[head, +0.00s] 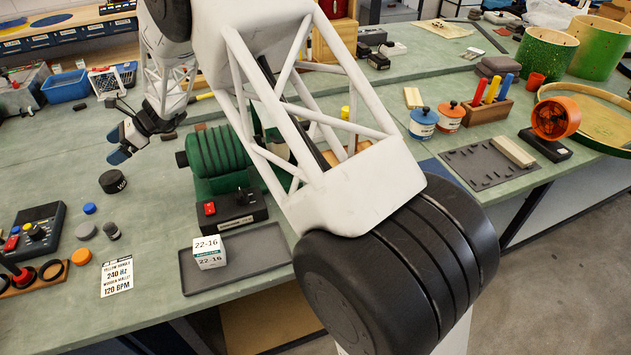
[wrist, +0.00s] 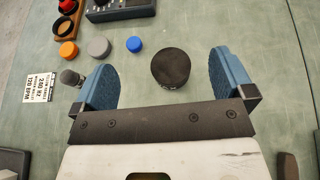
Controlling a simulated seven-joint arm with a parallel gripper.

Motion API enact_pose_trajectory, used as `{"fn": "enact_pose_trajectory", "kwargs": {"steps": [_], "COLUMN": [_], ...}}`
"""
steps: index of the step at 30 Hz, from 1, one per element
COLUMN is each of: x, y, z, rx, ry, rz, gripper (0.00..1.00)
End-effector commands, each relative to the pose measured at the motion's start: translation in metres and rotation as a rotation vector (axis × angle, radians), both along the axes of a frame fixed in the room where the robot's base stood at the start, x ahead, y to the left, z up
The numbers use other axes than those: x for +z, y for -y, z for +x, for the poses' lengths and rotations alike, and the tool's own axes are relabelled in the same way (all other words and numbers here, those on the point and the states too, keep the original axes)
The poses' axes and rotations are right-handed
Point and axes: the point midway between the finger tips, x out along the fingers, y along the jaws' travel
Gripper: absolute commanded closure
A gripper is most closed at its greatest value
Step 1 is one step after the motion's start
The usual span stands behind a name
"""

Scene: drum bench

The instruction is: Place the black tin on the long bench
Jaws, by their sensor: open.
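A short, round black tin (head: 113,181) with faint pale lettering on its side sits on the green top of the long bench (head: 50,150), left of centre in the head view. My gripper (head: 122,147) is open and empty above the bench, just beyond the tin in the head view. In the wrist view the tin (wrist: 170,67) appears between and slightly ahead of the two blue fingertips (wrist: 166,74). Neither finger appears to touch it. I cannot tell the exact height of the gripper above the bench.
Blue (head: 89,208), orange (head: 81,256) and grey (head: 85,230) caps lie near the tin, by a printed card (head: 117,276) and a dark control box (head: 34,233). A green motor (head: 215,158) stands to the right. A grey tray (head: 258,252) holds a white box (head: 209,251). Bench left of the tin is clear.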

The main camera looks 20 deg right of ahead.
Motion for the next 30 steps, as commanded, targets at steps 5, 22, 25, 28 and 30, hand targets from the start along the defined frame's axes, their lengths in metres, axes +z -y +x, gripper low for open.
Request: {"fn": "enact_pose_trajectory", "kwargs": {"steps": [5,22,25,28,30], "x": [0.026,0.117,0.129,0.140,0.147], "y": [0.023,0.145,0.167,0.188,0.203], "z": [-0.017,-0.128,-0.151,-0.174,-0.191], "rx": [0.038,0.269,0.314,0.361,0.394], "ry": [0.071,0.421,0.480,0.538,0.577], "rz": [-0.041,-0.278,-0.323,-0.368,-0.399], "gripper": [0.00,0.00,0.00,0.00,0.00]}}
